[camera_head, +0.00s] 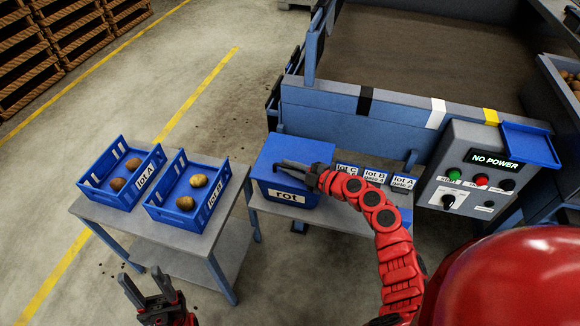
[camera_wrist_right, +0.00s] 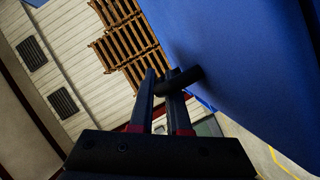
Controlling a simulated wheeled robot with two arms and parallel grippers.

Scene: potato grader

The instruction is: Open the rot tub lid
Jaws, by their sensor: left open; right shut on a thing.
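The rot tub (camera_head: 286,193) is a blue box with a white "rot" label on its front. Its blue lid (camera_head: 293,152) lies over the top and looks shut in the head view. My right gripper (camera_head: 284,164) reaches in from the right over the lid. In the right wrist view its fingers (camera_wrist_right: 163,88) are shut on a dark bar-like handle (camera_wrist_right: 180,80) on the blue lid (camera_wrist_right: 230,60). The gripper hides part of the lid and handle in the head view. My left gripper (camera_head: 147,289) is open and empty at the lower left, well away from the tub.
Left of the tub, a grey table (camera_head: 195,237) holds the lot A crate (camera_head: 140,184) and the lot B crate (camera_head: 212,204), with potatoes inside. Right of the tub are small lot labels (camera_head: 375,176) and a control panel (camera_head: 462,170) reading "NO POWER". The grader (camera_head: 400,110) stands behind.

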